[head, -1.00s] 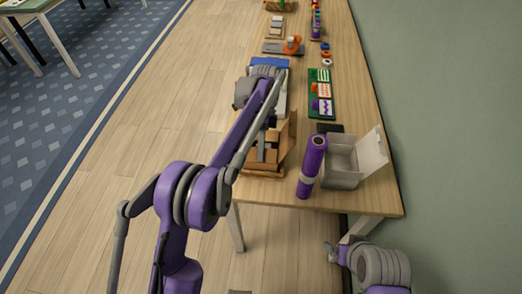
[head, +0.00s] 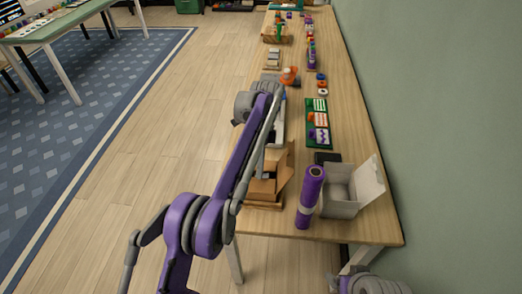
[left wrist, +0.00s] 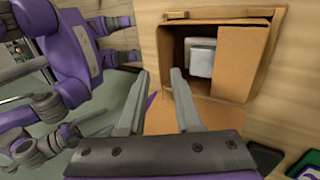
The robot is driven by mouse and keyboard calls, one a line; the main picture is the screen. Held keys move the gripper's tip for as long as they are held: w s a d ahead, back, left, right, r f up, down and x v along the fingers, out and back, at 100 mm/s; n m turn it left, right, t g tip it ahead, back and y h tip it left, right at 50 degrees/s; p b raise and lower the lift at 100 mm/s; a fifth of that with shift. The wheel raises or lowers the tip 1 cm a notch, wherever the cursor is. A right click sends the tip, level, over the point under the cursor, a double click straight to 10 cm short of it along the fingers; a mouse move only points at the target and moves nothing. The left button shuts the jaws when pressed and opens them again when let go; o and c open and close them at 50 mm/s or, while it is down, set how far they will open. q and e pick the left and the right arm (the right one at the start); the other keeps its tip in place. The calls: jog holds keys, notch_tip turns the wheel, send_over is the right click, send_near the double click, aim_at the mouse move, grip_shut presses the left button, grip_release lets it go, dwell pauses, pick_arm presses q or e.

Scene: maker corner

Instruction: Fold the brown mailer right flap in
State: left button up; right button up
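The brown mailer (head: 264,190) stands open at the near end of the table, partly hidden by my left arm in the head view. In the left wrist view, the mailer (left wrist: 258,14) shows its opening with pale grey-white items (left wrist: 201,55) inside. One brown flap (left wrist: 240,62) covers the right part of the opening, and another brown panel (left wrist: 222,113) spreads out at the bottom. My left gripper (left wrist: 158,98) is open, its fingers apart at the near side of the mailer, with nothing clearly held. My right gripper is out of view; only part of my right arm shows at the bottom right.
A purple roll (head: 310,196) stands upright right of the mailer, next to an open white box (head: 340,203). A dark flat item (head: 327,158) lies behind them. A green board with cards (head: 317,124) and small items line the table farther back. The wall bounds the right side.

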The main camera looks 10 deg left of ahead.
pick_arm(q)
jog(key=p+v, duration=0.4)
jog(key=v, duration=0.2)
jog(key=shift+p, duration=0.3)
jog(key=shift+r, duration=0.2)
